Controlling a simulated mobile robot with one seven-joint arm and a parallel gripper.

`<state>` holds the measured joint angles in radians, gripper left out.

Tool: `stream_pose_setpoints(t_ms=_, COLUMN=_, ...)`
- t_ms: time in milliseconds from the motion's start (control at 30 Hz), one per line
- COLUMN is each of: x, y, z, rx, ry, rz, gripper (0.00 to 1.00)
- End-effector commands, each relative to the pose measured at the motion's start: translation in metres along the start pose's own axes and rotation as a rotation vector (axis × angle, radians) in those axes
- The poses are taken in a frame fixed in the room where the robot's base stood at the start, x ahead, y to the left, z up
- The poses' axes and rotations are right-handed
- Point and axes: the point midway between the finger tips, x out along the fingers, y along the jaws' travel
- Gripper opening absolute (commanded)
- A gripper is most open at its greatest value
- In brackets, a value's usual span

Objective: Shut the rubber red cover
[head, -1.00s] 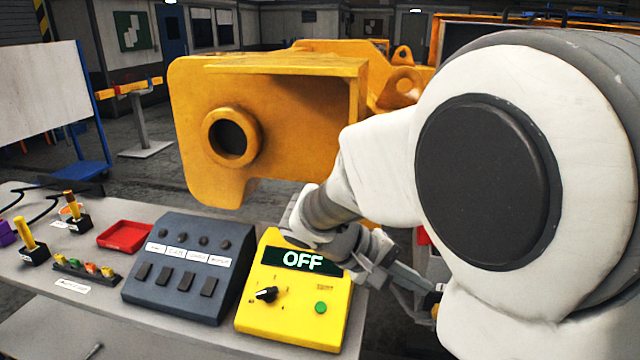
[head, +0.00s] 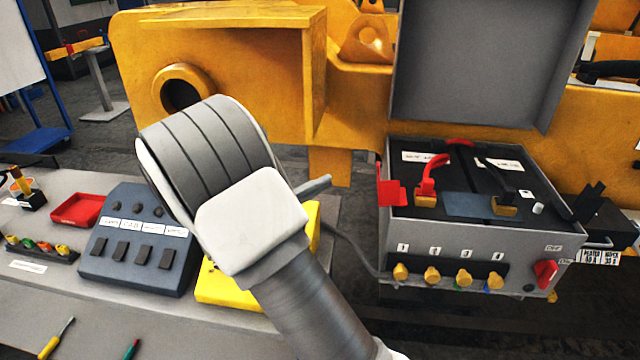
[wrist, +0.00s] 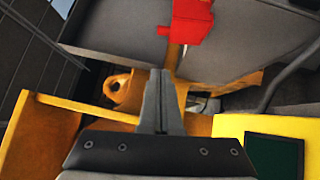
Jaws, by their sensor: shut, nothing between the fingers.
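The red cover (head: 391,192) is at the left side of an open grey box (head: 470,232) in the head view. One red flap stands up beside the box's rim, and another red part sticks out to the left. Red also shows at the top of the wrist view (wrist: 188,22), against the grey box side. My gripper (wrist: 160,74) is shut and empty, below and apart from the red cover in the wrist view. In the head view my arm hides most of it; a grey finger (head: 317,186) shows left of the box.
The box's grey lid (head: 480,65) stands open. Inside are red and black cables; yellow knobs and a red switch (head: 545,273) line its front. A black flap (head: 590,202) is at its right. A yellow casting (head: 230,60) stands behind. A yellow panel (head: 225,288) lies under my arm.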

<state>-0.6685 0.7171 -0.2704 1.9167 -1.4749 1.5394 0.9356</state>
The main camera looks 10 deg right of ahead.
Motion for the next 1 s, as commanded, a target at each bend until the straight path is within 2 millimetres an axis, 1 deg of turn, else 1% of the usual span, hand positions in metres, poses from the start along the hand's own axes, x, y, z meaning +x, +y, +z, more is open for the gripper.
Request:
stream_pose_setpoints(t_ms=33, x=0.013, y=0.001, z=0.002, rx=-0.001, ry=-0.005, rz=-0.001, gripper=0.0)
stream_pose_setpoints(t_ms=200, x=0.051, y=0.001, z=0.002, rx=-0.001, ry=-0.005, rz=-0.002, gripper=0.0)
stream_pose_setpoints(t_ms=300, x=0.07, y=0.001, z=0.002, rx=-0.002, ry=-0.005, rz=-0.002, gripper=0.0)
stream_pose_setpoints(t_ms=400, x=0.08, y=0.001, z=0.015, rx=-0.003, ry=-0.002, rz=-0.002, gripper=0.0)
stream_pose_setpoints(t_ms=600, x=0.092, y=0.0, z=0.027, rx=-0.002, ry=-0.001, rz=-0.002, gripper=0.0)
stream_pose_setpoints(t_ms=1000, x=0.094, y=0.0, z=0.029, rx=0.0, ry=-0.001, rz=-0.002, gripper=0.0)
